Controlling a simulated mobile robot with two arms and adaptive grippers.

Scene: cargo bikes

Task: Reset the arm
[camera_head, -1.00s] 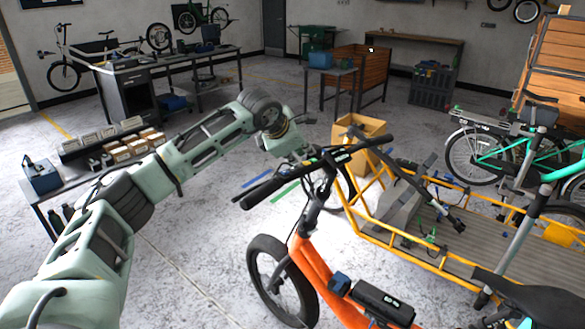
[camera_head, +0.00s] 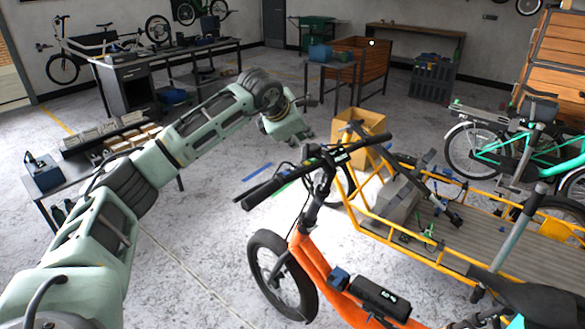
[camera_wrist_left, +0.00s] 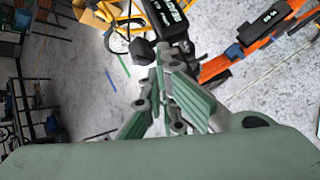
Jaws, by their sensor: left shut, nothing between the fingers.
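My left arm reaches in from the left in the head view. In the left wrist view the green ribbed fingers (camera_wrist_left: 163,88) are shut with nothing held. The bike's dark handlebar and display (camera_wrist_left: 172,18) show just beyond the fingertips there. I cannot tell the exact gap between them. My right gripper is not in view.
The orange cargo bike (camera_head: 318,268) with its yellow-railed bed (camera_head: 480,243) fills the right front. A cardboard box (camera_head: 372,122) stands behind it. A bench with parts trays (camera_head: 105,148) is at the left. Open concrete floor (camera_head: 215,215) lies between.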

